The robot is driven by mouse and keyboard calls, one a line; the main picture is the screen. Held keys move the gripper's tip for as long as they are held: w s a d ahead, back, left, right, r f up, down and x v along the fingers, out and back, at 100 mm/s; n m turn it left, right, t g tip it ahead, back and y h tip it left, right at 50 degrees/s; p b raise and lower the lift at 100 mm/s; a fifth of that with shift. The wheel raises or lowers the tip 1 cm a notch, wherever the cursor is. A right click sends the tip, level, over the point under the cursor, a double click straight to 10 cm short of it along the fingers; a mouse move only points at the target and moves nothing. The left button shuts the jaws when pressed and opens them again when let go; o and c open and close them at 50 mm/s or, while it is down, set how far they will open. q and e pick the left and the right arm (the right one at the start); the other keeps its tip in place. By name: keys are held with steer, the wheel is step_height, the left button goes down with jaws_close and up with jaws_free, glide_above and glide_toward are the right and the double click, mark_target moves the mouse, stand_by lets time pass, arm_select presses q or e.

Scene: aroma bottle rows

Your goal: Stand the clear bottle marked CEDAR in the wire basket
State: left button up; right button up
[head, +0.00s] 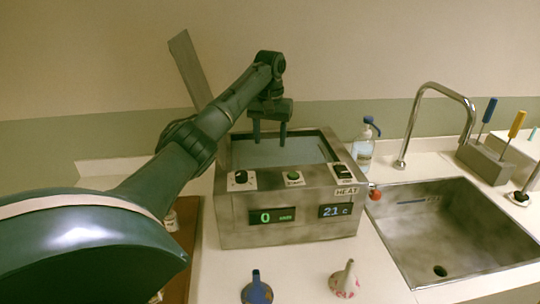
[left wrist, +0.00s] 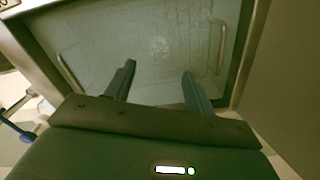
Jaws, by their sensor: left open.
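My left gripper (head: 270,138) points down over the open metal bath (head: 290,215), its fingers apart and nothing seen between them. In the left wrist view the open fingers (left wrist: 158,75) hang above the bath's pale, watery inside. Two thin wire handles show there, one at the left (left wrist: 70,72) and one at the right (left wrist: 222,48); they may belong to the wire basket, whose mesh I cannot make out clearly. A faint pale round patch (left wrist: 158,45) lies between them; I cannot tell what it is. No label reading CEDAR is legible. My right gripper is not in view.
The bath's raised lid (head: 190,68) stands behind my arm. A brown tray (head: 185,240) is partly hidden at left. A pump bottle (head: 364,148), sink (head: 440,235) and tall faucet (head: 438,88) stand right.

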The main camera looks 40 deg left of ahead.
arm_select(q)
steer(key=shift+r, duration=1.55)
